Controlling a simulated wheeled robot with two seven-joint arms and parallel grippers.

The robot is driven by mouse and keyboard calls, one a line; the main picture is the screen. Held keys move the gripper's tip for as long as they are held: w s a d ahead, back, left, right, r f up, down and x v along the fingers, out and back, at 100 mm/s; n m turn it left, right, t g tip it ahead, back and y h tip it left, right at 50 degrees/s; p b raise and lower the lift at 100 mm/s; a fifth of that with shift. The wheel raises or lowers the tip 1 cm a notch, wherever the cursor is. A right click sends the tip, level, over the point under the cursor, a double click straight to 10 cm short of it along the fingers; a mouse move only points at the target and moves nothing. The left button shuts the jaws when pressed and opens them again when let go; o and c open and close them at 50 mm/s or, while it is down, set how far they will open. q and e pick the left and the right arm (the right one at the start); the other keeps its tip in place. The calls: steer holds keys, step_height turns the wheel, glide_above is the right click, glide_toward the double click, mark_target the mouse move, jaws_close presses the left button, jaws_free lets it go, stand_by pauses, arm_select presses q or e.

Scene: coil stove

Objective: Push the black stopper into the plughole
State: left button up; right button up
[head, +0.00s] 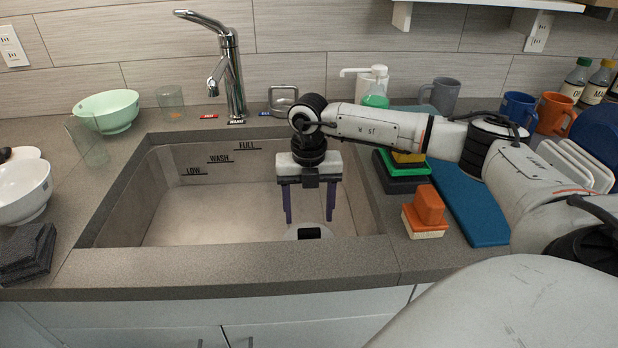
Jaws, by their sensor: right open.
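The sink basin (190,225) is empty of water, with LOW, WASH and FULL marks on its back wall. A pale plughole ring (293,232) shows on the basin floor near the front right, partly cut off by the front edge. A black block-like shape (310,233) lies within the ring and looks like the stopper; I cannot tell how deep it sits. My right gripper (309,221) points down into the basin, its two purple fingers apart, just above and behind the black shape in the picture. Nothing shows between the fingers. My left gripper is not in view.
A chrome tap (235,80) stands behind the sink. Right of it are an orange brush (428,207), stacked sponges (400,172) and a blue mat (470,205). Bowls (108,109) and glasses stand at left. The basin's left half is clear.

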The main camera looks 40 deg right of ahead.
mark_target(309, 230)
step_height(309, 230, up, 5)
steer(key=shift+r, duration=0.2)
stand_by(0.6)
